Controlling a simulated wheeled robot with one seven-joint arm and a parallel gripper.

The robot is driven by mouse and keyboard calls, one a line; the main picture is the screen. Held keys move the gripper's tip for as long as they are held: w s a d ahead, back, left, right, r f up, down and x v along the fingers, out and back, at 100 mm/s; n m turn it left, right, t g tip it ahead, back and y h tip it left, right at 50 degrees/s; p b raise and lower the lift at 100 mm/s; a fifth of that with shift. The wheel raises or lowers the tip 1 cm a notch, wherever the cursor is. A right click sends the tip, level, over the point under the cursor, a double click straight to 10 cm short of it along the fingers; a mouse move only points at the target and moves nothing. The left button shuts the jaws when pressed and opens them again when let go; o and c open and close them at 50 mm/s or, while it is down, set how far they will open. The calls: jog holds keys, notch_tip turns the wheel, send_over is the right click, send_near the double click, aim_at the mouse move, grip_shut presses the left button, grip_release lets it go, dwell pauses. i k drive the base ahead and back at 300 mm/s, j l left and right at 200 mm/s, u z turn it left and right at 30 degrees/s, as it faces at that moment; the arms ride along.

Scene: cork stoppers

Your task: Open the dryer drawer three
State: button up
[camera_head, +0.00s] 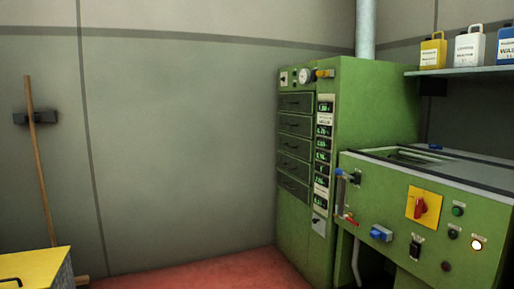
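A tall green dryer cabinet (376,105) stands right of centre against the back wall. Its front has a vertical stack of several dark drawers with small handles, and all of them look shut. I cannot read any number on the drawers. The third drawer from the top (294,146) is flush with the others. A column of small displays and labels (323,145) runs beside the stack on its right. A round gauge (305,76) sits above the drawers. My gripper is not in view.
A green machine (395,215) with a yellow-backed red switch stands right of the dryer, close to it. A shelf (470,72) with containers hangs above. A yellow-topped box (35,265) is at lower left, near a wooden pole (38,170). The red floor (200,272) before the dryer looks clear.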

aim_at(303, 149)
jog(key=i+l+u, duration=0.2)
jog(key=i+u, duration=0.2)
jog(key=i+l+u, duration=0.3)
jog(key=i+u, duration=0.15)
